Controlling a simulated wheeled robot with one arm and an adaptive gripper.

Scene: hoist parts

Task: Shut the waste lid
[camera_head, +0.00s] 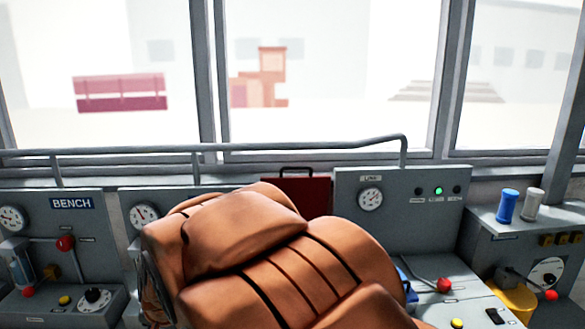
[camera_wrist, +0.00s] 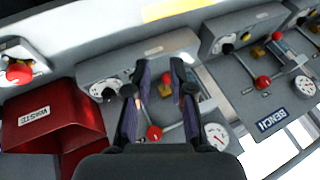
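The red waste bin (camera_wrist: 55,120) is at the left of the wrist view, with a white WASTE label that appears upside down. In the head view, a dark red upright panel with a dark handle on top (camera_head: 310,191) shows behind my arm; it looks like the raised lid, but its lower part is hidden. My gripper (camera_wrist: 157,72) is open and empty, its two dark fingers apart over the grey console, to the right of the bin in the wrist view. My gripper is hidden in the head view by my brown arm.
Grey consoles with gauges, knobs and red-knobbed levers (camera_wrist: 263,82) lie around the gripper. A grey rail (camera_head: 300,145) runs along the windows. The LOAD-type gauge panel (camera_head: 400,205) stands right of the red panel. Blue and white cylinders (camera_head: 507,205) stand at the right.

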